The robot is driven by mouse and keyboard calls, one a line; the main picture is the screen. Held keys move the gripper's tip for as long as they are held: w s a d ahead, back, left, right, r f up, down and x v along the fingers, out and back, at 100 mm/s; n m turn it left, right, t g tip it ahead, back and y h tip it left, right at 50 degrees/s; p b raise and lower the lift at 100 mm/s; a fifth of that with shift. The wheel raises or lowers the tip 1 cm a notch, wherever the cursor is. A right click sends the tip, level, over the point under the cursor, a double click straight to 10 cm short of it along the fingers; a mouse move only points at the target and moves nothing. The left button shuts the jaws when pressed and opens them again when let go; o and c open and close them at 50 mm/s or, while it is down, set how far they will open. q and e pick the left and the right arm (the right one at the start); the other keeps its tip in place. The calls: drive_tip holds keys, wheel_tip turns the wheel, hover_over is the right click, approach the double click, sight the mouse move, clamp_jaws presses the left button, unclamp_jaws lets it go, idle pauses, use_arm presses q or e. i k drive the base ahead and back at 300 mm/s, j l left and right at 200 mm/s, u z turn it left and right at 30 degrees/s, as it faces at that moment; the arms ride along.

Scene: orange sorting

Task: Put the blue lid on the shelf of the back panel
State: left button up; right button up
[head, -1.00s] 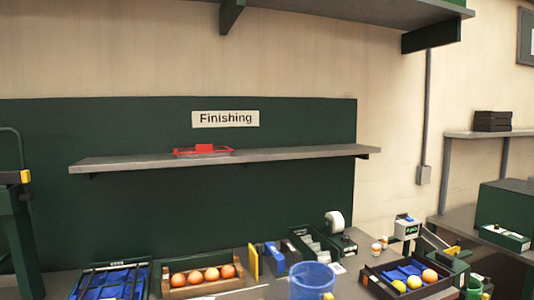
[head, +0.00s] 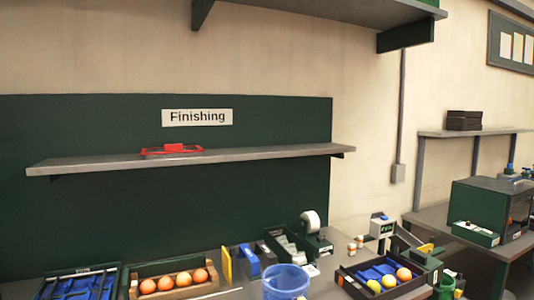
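The back panel (head: 100,120) is dark green and carries a "Finishing" sign (head: 197,117). Its long grey shelf (head: 255,154) runs across it. A red lid-like piece with a raised grip (head: 173,149) lies on the shelf left of its middle; the rest of the shelf is bare. I cannot make out a blue lid. A blue round container (head: 286,281) stands at the bottom edge, cut off by the frame. Neither of my grippers is in view.
On the bench stand a crate of orange balls (head: 134,291), a left tray with blue inserts (head: 45,292) and a right tray with balls (head: 345,284). A grey upper shelf (head: 290,10) overhangs the panel. A side table with a dark green box (head: 480,207) is at right.

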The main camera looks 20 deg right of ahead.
sight(245, 152)
drive_tip(key=i+l+z, duration=0.1)
drive_tip(key=l+z, duration=0.15)
drive_tip(key=l, duration=0.2)
drive_tip(key=i+l+z, duration=0.2)
drive_tip(key=l, duration=0.2)
drive_tip(key=i+l+z, duration=0.25)
drive_tip(key=l, duration=0.15)
drive_tip(key=i+l, duration=0.15)
drive_tip(key=l, duration=0.2)
drive_tip(key=i+l, duration=0.15)
drive_tip(key=l, duration=0.25)
drive_tip(key=i+l, duration=0.15)
drive_tip(key=l, duration=0.2)
drive_tip(key=i+l, duration=0.15)
drive_tip(key=l, duration=0.25)
